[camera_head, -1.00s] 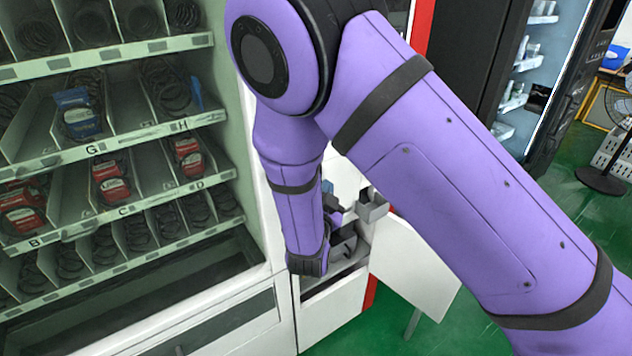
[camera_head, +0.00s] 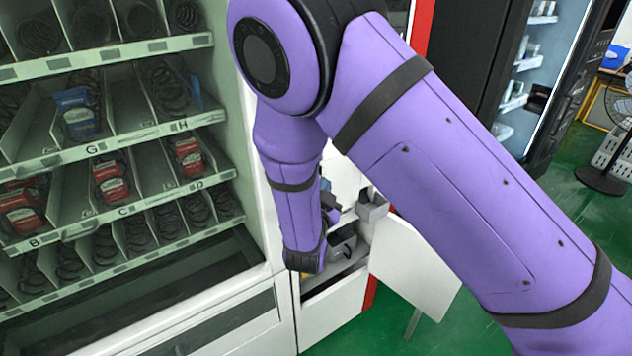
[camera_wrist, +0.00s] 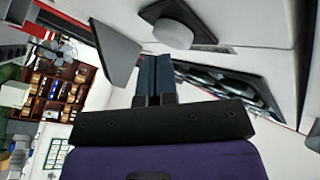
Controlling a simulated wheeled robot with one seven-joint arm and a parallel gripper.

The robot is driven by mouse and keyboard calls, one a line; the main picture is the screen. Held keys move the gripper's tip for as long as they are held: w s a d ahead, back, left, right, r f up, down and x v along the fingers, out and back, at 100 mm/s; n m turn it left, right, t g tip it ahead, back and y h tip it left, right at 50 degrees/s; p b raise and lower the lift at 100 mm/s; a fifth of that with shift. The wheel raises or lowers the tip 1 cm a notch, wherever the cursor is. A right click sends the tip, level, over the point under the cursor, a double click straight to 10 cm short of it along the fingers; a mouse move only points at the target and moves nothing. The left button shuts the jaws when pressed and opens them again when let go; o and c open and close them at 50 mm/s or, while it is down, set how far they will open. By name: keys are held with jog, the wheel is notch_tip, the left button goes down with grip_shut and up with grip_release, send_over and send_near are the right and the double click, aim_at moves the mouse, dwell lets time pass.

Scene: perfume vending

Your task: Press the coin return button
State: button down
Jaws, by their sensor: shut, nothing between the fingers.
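A round pale grey button (camera_wrist: 173,33) on a dark base shows at the top of the wrist view, set in a white panel. I take it for the coin return button, though no label is readable. My gripper (camera_wrist: 154,60) is shut and empty, with its dark fingertips just below and left of the button's rim. I cannot tell whether they touch it. In the head view my forearm hides the button and most of my gripper, which is at the vending machine's white front panel (camera_head: 325,320).
Grey box-like fittings (camera_head: 343,245) jut from the machine beside my wrist. An open white door (camera_head: 415,265) stands to their right. Glass-fronted shelves (camera_head: 100,235) with several packs are on the left. In the wrist view, a dark grey flap (camera_wrist: 110,50) lies left of my fingers.

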jog(key=shift+w+a, duration=0.2)
jog(key=shift+w, duration=0.1)
dwell(0.4)
jog(key=shift+s, duration=0.1)
dwell(0.4)
jog(key=shift+s+d, duration=0.5)
jog(key=shift+s, duration=0.1)
jog(key=s+d, duration=0.2)
jog(key=s, duration=0.2)
jog(key=shift+s+d, duration=0.1)
jog(key=shift+d, duration=0.3)
